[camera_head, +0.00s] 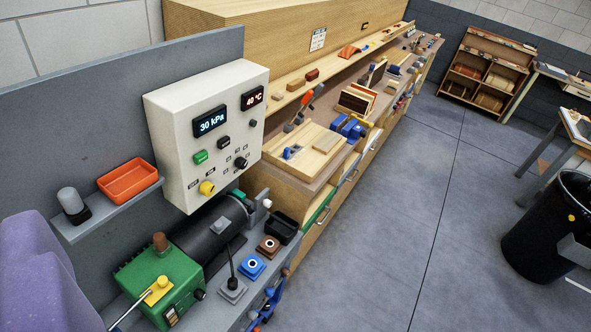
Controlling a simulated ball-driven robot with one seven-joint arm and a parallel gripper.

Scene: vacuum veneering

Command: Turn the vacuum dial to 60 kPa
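A white control box (175,120) is mounted against the grey panel at left centre. Its larger display (210,121) reads 30 kPa. A smaller display (252,98) at its upper right reads 40 °C. A black knob (241,163) sits low on the right of its face, with small labels around it. A yellow knob (207,188) sits low on the left, also with small labels. The labels are too small to read, so I cannot tell which knob is the vacuum dial or where either points. A green button (200,156) and a black button (223,142) lie between. My gripper is not in view.
A green pump (160,283) with a dark cylinder stands below the box. A shelf holds an orange tray (128,180). A purple object (45,280) fills the lower left. A wooden bench (285,180) runs behind. The grey floor (400,200) at centre is clear; a black bin (545,235) stands right.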

